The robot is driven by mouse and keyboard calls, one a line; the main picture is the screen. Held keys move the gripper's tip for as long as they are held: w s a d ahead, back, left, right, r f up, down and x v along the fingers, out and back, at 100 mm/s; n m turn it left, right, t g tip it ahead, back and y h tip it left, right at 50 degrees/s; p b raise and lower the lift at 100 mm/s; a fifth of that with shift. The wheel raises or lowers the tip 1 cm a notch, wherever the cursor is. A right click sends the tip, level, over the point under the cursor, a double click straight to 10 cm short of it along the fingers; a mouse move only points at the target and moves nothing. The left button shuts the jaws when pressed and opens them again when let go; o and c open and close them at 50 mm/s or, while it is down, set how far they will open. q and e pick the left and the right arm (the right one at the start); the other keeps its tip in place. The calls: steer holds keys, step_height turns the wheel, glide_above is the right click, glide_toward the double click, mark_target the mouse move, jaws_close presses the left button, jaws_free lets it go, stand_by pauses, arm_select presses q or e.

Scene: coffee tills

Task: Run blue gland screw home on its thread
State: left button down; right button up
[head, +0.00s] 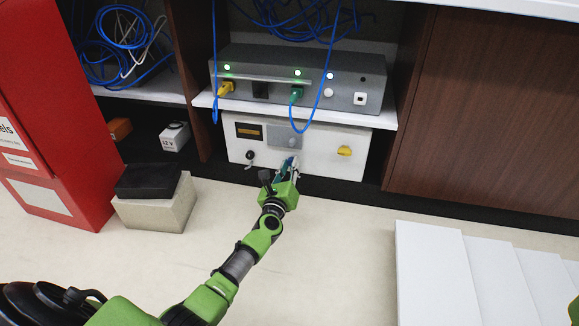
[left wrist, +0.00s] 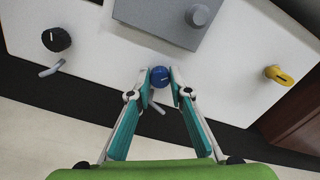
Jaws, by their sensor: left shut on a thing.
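The blue gland screw (left wrist: 160,76) is a small round blue knob with a pale mark on its face. It sits at the lower edge of the white box's front panel. My left gripper (left wrist: 159,84) is shut on it, with one teal finger on each side. In the head view my left gripper (head: 290,166) reaches the lower middle of the white box (head: 315,165), and its fingers largely hide the screw. The thread is hidden, so I cannot tell how deep the screw sits.
A black knob (left wrist: 56,39) and a yellow knob (left wrist: 279,75) flank the screw, with a grey plate (left wrist: 165,22) above. A grey device (head: 340,82) with hanging blue cables stands over the white box. A red cabinet (head: 55,100) stands left; white panels (head: 430,270) lie right.

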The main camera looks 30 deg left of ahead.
arm_select(q)
steer(key=c, duration=2)
jaws_free()
steer(key=shift+a, duration=0.1)
steer(key=shift+d, duration=0.2)
